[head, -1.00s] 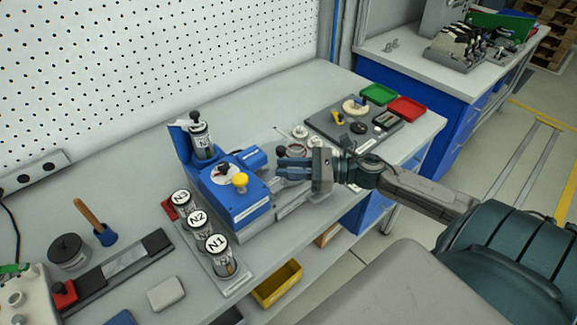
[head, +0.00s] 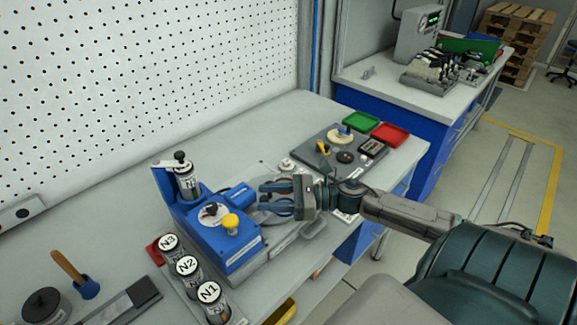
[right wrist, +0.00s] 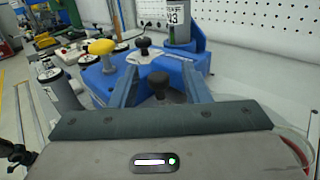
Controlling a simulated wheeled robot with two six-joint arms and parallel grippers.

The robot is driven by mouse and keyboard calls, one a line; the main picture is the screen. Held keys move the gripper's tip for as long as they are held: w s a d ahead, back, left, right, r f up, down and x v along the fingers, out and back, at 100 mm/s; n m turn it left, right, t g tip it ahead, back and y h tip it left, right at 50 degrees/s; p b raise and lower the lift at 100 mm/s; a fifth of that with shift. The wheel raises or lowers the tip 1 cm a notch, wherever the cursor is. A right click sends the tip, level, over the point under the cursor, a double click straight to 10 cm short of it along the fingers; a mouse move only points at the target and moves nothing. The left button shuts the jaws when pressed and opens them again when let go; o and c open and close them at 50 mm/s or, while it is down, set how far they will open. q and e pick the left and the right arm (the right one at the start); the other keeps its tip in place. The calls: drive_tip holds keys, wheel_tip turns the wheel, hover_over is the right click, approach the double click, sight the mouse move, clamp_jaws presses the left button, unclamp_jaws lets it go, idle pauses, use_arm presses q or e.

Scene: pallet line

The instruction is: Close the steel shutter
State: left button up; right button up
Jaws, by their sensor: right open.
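The blue machine (head: 215,235) stands on the bench, with a yellow knob (head: 231,225) and a dial on top and a canister (head: 187,178) in its back holder. My right gripper (head: 266,197) is at the machine's right side, over its grey base, with its fingers apart. In the right wrist view, its blue fingers (right wrist: 160,74) stand either side of a black knob (right wrist: 160,86), with no clear grip on it. I cannot make out the steel shutter for certain; my gripper hides part of that area. My left gripper is not in view.
A dark board (head: 325,160) with small parts, a green tray (head: 360,120) and a red tray (head: 389,134) lie beyond my gripper. The bench behind the machine is clear.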

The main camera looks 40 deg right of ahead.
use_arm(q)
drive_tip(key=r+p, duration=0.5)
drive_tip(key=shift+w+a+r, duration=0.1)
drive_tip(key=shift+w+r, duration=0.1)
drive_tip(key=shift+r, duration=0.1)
use_arm(e)
drive_tip(key=v, duration=1)
drive_tip(key=shift+d, duration=0.35)
drive_tip(key=shift+s, duration=0.15)
